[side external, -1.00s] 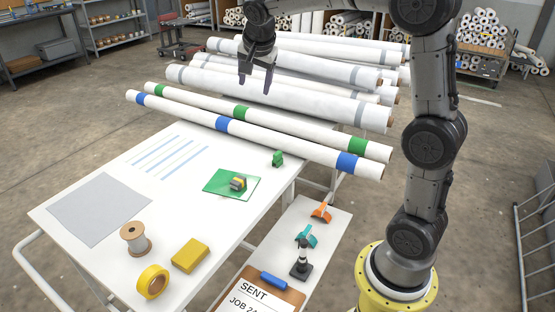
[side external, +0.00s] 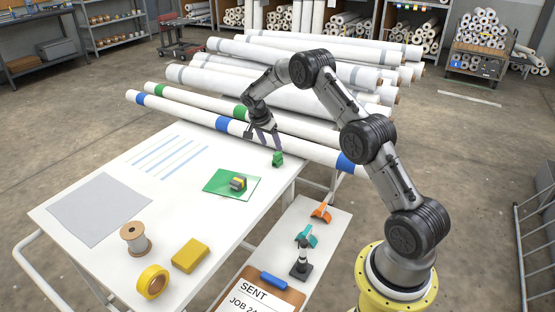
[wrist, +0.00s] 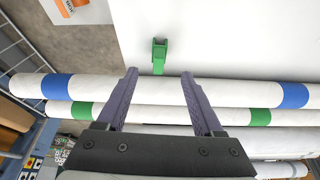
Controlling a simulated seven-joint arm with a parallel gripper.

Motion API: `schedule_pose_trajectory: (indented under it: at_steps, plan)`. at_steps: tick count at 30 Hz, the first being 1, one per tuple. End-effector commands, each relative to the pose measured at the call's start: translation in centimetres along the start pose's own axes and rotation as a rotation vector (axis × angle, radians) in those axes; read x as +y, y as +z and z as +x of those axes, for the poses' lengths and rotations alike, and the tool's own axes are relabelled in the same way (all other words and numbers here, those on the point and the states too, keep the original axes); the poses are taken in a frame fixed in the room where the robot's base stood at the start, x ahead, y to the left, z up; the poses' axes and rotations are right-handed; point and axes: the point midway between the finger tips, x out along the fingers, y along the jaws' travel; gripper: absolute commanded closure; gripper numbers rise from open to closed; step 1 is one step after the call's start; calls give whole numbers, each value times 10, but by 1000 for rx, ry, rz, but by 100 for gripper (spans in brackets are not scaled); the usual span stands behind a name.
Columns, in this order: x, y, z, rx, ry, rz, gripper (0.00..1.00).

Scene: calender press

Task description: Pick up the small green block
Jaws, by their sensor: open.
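The small green block (side external: 278,159) stands on the white table near its right edge, in front of the long rolls. It also shows in the wrist view (wrist: 159,55), at the top centre, beyond the fingertips and between their lines. My gripper (side external: 266,146) is open and empty, just above and behind the block in the side view. In the wrist view its two dark fingers (wrist: 160,78) stand wide apart over the rolls. I see no contact with the block, though the exact gap is hard to tell.
Long white rolls with blue and green bands (side external: 222,124) lie behind the block, close under my gripper. A green mat (side external: 215,180) with a grey and yellow object (side external: 238,184) lies to its left. A yellow block (side external: 190,255), tape roll (side external: 153,282) and spool (side external: 136,238) stand nearer the front.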

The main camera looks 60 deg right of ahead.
Motion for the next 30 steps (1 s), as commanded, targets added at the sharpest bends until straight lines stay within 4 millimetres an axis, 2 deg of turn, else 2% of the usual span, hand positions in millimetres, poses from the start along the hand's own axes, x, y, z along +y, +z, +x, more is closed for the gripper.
schedule_pose_trajectory:
  at_steps: [1, 4, 13, 21, 25, 30]
  plan:
    - [0, 0, 11, -1, 2, 0, 31]
    - [0, 0, 27, -1, 0, 1, 31]
    - [0, -1, 49, 0, -2, 0, 31]
    - [2, -5, 86, 0, -1, 0, 31]
    - [2, -6, 94, 0, -3, 0, 31]
    - [2, -6, 95, 1, -4, 0, 31]
